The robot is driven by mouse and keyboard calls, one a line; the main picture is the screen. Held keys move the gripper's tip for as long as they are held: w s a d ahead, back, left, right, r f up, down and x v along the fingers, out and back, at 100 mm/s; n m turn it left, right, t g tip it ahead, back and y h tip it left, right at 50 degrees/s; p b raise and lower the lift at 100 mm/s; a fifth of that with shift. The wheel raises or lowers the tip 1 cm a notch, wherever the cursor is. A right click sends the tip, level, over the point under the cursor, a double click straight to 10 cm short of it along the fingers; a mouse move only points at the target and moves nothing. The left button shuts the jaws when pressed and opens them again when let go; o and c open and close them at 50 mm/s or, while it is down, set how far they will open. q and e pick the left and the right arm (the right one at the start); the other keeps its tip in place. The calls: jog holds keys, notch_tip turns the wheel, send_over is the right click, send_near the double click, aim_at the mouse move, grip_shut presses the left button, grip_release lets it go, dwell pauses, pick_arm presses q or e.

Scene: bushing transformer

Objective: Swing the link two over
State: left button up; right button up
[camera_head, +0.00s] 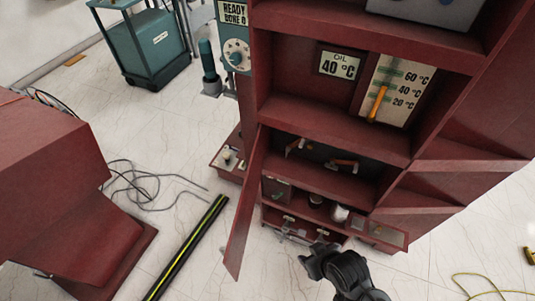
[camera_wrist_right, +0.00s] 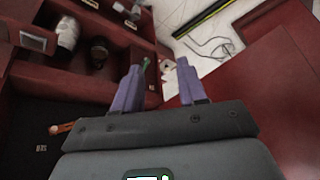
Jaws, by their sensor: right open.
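In the head view, two copper-coloured links show on the dark back panel of the red cabinet's open compartment. One link (camera_head: 295,147) is at the left and another (camera_head: 343,163) is at the right. I cannot read which is link two. One copper-coloured piece (camera_wrist_right: 62,128) shows at the left of the right wrist view. My right gripper (camera_wrist_right: 158,78) is open, with its two purple fingers apart and nothing clearly between them. In the head view my dark right wrist is low in front of the cabinet; its fingertips are hard to make out. My left gripper is not in view.
The cabinet's red door (camera_head: 245,215) hangs open at the left of the compartment. A white part (camera_head: 340,213) and a dark round part (camera_head: 316,200) sit on the shelf below. A black and yellow strip (camera_head: 185,250) and grey cables (camera_head: 150,190) lie on the floor.

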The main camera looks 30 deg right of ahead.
jog(key=w+f+m, duration=0.1)
jog(key=w+f, duration=0.1)
jog(key=m+t+h+b, duration=0.6)
jog(key=m+h+b, duration=0.4)
jog(key=h, duration=0.4)
send_near(300, 147)
jog(key=m+p, duration=0.1)
pick_arm(q)
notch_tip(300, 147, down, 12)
jog(key=b, duration=0.2)
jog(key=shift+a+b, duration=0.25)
jog(key=shift+b, duration=0.05)
pick_arm(e)
jog(key=x, duration=1)
jog(key=shift+w+d, duration=0.2)
jog(key=shift+d, duration=0.1)
jog(key=shift+c, duration=0.4)
grip_shut()
